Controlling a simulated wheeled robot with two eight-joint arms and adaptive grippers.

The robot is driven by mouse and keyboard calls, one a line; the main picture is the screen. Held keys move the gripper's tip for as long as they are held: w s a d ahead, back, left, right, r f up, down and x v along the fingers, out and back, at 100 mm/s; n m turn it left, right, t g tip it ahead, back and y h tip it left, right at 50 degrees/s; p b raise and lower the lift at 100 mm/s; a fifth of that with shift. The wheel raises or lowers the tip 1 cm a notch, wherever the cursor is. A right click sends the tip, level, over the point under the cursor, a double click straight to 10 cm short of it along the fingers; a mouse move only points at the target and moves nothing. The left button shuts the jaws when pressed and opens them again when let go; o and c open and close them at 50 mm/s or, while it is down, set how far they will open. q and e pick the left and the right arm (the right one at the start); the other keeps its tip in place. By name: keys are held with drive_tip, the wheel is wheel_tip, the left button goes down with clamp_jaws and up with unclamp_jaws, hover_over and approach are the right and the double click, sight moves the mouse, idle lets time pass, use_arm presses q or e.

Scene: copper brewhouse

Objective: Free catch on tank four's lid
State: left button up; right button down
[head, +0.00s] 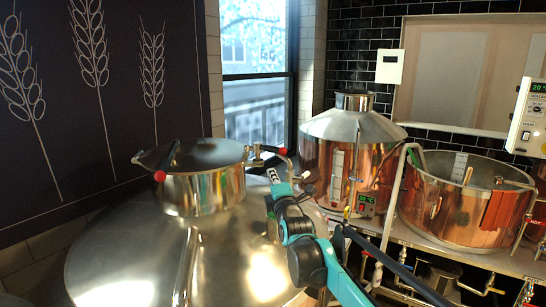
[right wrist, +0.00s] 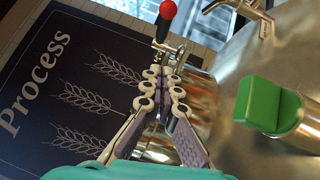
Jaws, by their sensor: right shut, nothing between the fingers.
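The big steel tank (head: 130,255) fills the lower left of the head view. Its round lid (head: 200,154) sits on a short neck (head: 205,190). A black lever with a red ball (head: 160,176) is at the lid's front left. Another red-tipped fitting (head: 282,151) is at its right side. My right gripper (head: 272,178) is right of the neck, over the tank's shoulder, shut and empty. In the right wrist view, its shut fingers (right wrist: 164,78) point towards a black lever with a red ball (right wrist: 167,10), apparently just beyond the tips; contact is unclear. My left gripper is not seen.
A green-capped part (right wrist: 268,104) is close right of the fingers in the right wrist view. A copper vessel (head: 385,170) and an open copper kettle (head: 462,205) stand at right. A dark wheat panel (head: 95,110) is on the left wall.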

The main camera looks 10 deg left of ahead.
drive_tip(key=p, duration=0.3)
approach(271, 151)
drive_tip(key=w+a, duration=0.3)
drive_tip(key=shift+w+d+r+p, duration=0.15)
drive_tip(key=shift+w+p, duration=0.05)
drive_tip(key=shift+w, duration=0.35)
drive_tip(key=shift+w+d+r+p, duration=0.1)
drive_tip(key=shift+w+r+p, duration=0.1)
drive_tip(key=shift+w, duration=0.3)
drive_tip(key=shift+w+f, duration=0.1)
drive_tip(key=shift+w, duration=0.1)
drive_tip(key=shift+d, duration=0.1)
